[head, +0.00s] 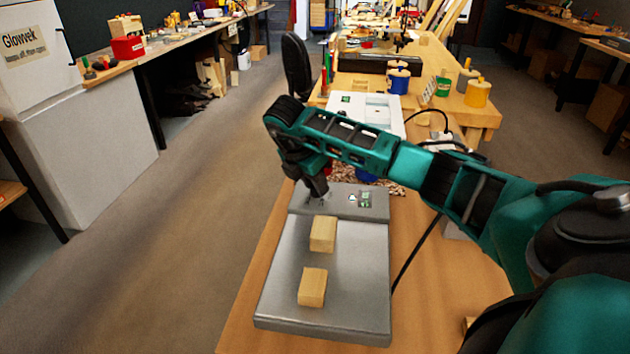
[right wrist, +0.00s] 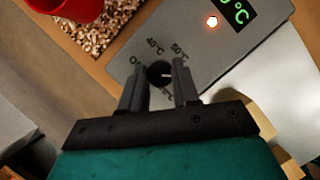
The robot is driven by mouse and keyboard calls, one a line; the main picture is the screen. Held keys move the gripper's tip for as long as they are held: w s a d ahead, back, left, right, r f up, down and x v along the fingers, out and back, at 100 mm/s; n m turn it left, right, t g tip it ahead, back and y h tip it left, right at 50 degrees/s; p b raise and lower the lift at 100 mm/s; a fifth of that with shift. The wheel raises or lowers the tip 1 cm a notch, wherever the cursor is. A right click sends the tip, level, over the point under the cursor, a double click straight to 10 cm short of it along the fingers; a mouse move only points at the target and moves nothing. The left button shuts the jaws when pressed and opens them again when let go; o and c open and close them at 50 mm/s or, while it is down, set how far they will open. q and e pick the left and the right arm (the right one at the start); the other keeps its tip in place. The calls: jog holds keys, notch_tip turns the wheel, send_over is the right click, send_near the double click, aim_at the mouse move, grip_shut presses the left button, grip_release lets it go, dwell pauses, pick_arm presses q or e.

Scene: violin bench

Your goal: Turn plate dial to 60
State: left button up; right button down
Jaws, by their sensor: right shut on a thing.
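The grey hot plate (head: 350,285) lies on the wooden bench, its control panel (head: 372,213) at the far end. My right gripper (head: 318,192) reaches down onto the panel's left part and hides the dial in the head view. In the right wrist view the round black plate dial (right wrist: 157,69) sits between the fingers of my right gripper (right wrist: 160,77), which is shut on it. The dial's pale mark points right. Labels 40°C and 50°C show above it; another label below is partly covered. A green display (right wrist: 236,14) is cut off, showing "0°C". My left gripper is out of view.
Two wooden blocks (head: 323,234) (head: 312,287) rest on the plate top. A lit indicator (right wrist: 212,21) is beside the display. A white device (head: 365,108) stands farther back.

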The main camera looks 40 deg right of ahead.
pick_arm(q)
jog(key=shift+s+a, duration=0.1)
pick_arm(e)
jog(key=shift+m+g, duration=0.4)
jog(key=shift+m, duration=0.5)
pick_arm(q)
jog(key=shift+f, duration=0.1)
pick_arm(e)
jog(key=c, duration=0.8)
grip_release()
pick_arm(q)
jog(key=p, duration=0.1)
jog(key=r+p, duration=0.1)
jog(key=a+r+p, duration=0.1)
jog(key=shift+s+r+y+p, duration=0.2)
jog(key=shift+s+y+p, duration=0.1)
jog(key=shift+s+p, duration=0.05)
pick_arm(e)
jog(key=v, duration=1.3)
jog(key=shift+w+d, duration=0.1)
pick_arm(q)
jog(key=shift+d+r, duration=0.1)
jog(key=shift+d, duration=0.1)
